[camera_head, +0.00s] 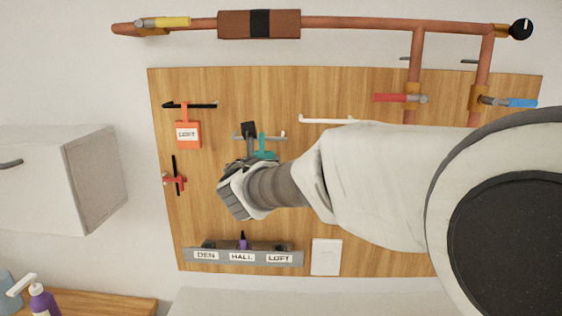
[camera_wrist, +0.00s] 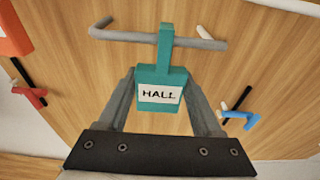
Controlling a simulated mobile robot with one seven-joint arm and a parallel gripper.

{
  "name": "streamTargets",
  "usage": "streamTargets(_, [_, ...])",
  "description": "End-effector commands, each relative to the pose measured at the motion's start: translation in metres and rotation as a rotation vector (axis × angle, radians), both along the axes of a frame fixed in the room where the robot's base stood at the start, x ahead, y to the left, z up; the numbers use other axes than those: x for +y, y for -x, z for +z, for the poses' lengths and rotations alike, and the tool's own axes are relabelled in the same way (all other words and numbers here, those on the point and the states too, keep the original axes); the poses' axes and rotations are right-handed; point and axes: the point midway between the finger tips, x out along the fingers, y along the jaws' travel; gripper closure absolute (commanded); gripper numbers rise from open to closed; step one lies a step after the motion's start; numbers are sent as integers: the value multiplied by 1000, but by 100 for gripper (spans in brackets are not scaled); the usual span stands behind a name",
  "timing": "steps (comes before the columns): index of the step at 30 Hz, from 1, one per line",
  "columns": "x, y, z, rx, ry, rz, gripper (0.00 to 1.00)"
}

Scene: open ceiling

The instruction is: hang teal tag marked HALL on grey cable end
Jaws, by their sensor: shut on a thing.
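The teal tag (camera_wrist: 160,92) marked HALL is upright between the fingers of my gripper (camera_wrist: 161,82), which is shut on it. The grey cable end (camera_wrist: 120,36) is a horizontal rod with a bent tip on the wood board. The tag's upper strip crosses in front of the rod and its top rises just above it. I cannot tell whether the hook rests on the rod or is apart from it. In the head view the tag (camera_head: 265,153) shows small at the grey cable end (camera_head: 275,138), beside my gripper (camera_head: 253,145).
An orange LOFT tag (camera_head: 188,134) hangs by a black cable end (camera_head: 200,104) at left. A white cable end (camera_head: 325,120) is to the right. A red piece (camera_head: 174,180) with a black rod is lower left. A labelled grey rack (camera_head: 222,257) is below; copper pipes (camera_head: 350,22) run above.

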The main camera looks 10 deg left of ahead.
Motion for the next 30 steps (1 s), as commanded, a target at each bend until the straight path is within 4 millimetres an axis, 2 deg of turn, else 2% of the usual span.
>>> streamTargets(3, [0, 0, 1, -1, 0, 0, 97])
streamTargets(4, [0, 0, 1, -1, 0, 0, 32])
streamTargets(9, [0, 0, 1, 0, 0, 0, 1])
streamTargets(20, [0, 6, 1, 0, 0, 1, 0])
streamTargets(26, [-1, 37, 7, -2, -2, 3, 0])
streamTargets(30, [-3, 68, 13, -3, -1, 3, 0])
